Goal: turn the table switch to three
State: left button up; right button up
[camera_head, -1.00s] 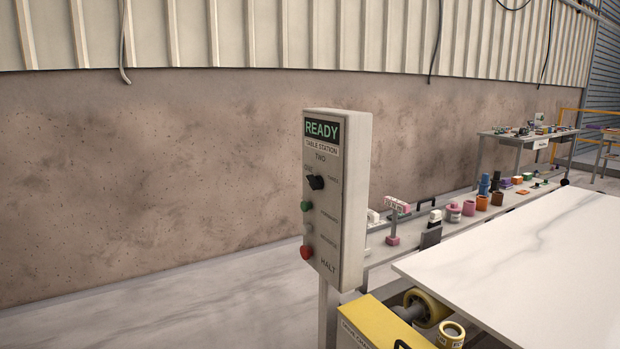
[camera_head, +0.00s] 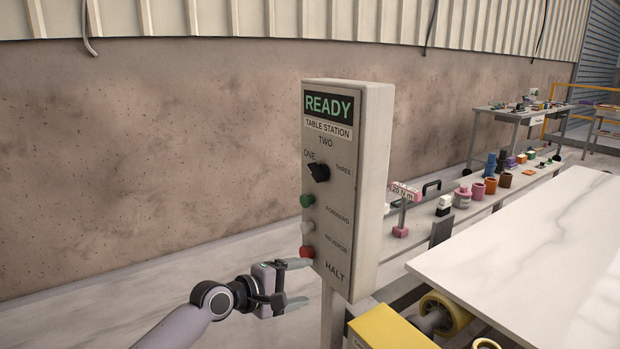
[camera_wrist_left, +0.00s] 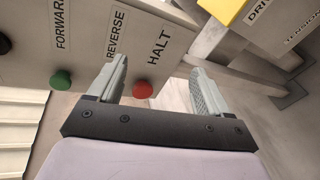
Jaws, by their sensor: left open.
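The table station box (camera_head: 345,190) stands on a post, with a READY sign on top. Its black rotary switch (camera_head: 319,172) sits among the labels ONE, TWO and THREE; its pointer appears turned to the upper left, toward ONE. Below it are a green button (camera_head: 307,200), a pale button (camera_head: 307,227) and a red HALT button (camera_head: 307,252). My left gripper (camera_head: 302,283) is open and empty, low by the HALT end, well below the switch. In the left wrist view its fingers (camera_wrist_left: 158,68) straddle the red button (camera_wrist_left: 142,88) in the picture; contact cannot be told. My right gripper is out of view.
A white slab (camera_head: 530,255) lies on a roller table at right, with a yellow end housing (camera_head: 390,330) close to the post. A low bench with cups and tools (camera_head: 465,200) runs behind. The space left of the box is clear up to the wall.

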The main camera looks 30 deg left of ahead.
pick_arm(q)
jog(key=w+a+r+n+t+h, duration=0.1)
jog(key=w+a+r+n, duration=0.1)
jog(key=r, duration=0.3)
jog(key=w+a+r+n+t, duration=0.1)
jog(key=w+a+r+n, duration=0.15)
jog(key=r, duration=0.35)
jog(key=n+h, duration=0.2)
jog(key=n, duration=0.2)
send_near(312, 172)
jog(key=x, duration=0.3)
jog(key=shift+t, duration=0.3)
jog(key=shift+p+x, duration=0.3)
jog(key=shift+x, duration=2.8)
jog(key=shift+d+f, duration=0.1)
jog(key=shift+f, duration=0.05)
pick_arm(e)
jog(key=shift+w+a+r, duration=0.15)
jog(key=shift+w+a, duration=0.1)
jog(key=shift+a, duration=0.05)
pick_arm(q)
jog(key=c, duration=1.1)
jog(key=shift+o, duration=0.3)
